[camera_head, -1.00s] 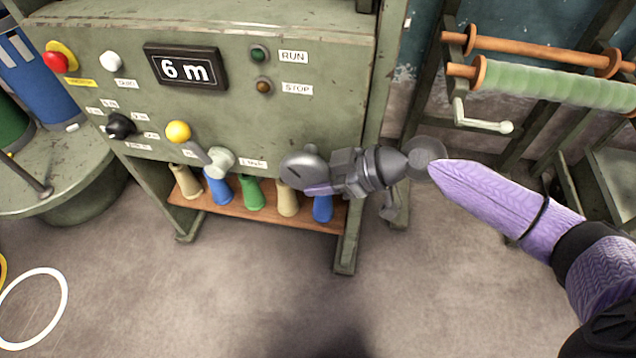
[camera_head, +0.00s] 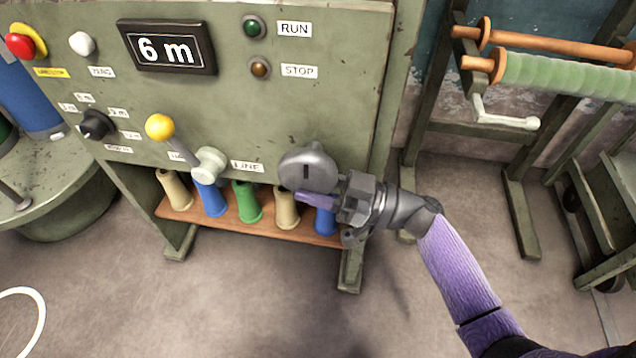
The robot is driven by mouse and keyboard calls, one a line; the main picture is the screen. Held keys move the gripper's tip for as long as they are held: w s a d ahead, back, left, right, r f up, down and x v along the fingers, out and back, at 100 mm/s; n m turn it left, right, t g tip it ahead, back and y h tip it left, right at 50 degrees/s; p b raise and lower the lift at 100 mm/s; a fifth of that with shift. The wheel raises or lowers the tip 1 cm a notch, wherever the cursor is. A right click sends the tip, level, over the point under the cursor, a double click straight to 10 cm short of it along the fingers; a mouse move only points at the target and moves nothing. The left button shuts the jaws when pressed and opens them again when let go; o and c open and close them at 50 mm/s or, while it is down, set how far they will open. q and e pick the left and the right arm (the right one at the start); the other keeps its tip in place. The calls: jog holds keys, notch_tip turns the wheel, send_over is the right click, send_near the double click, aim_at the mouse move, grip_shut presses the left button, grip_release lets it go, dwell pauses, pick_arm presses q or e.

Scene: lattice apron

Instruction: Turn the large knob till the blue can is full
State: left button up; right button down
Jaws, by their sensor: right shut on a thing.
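The large grey round knob (camera_head: 308,160), with a short dark mark on its face, sits at the panel's lower right, right of the LINE label. My right gripper (camera_head: 318,200) is shut at its lower right edge; the exact contact is partly hidden. A blue drum-like can (camera_head: 30,100) stands at the far left, cut by the picture edge; its inside and fill level do not show. My left gripper is not in view.
The green panel (camera_head: 225,105) carries a display (camera_head: 167,47) reading 6 m, a yellow-ball lever (camera_head: 160,127), a black selector (camera_head: 97,125) and RUN and STOP lamps. Several bobbins stand on the shelf (camera_head: 270,228) below. A roller rack (camera_head: 560,75) stands at right.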

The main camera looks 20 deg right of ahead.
jog(key=shift+w+a+t+y, duration=0.25)
jog(key=shift+t+y, duration=0.4)
jog(key=shift+y, duration=0.3)
jog(key=shift+w+a+t+y, duration=0.1)
jog(key=shift+a+t+y, duration=0.1)
jog(key=shift+t+y, duration=0.6)
jog(key=shift+y, duration=0.25)
jog(key=shift+c, duration=1.7)
grip_release()
jog(key=v, duration=1)
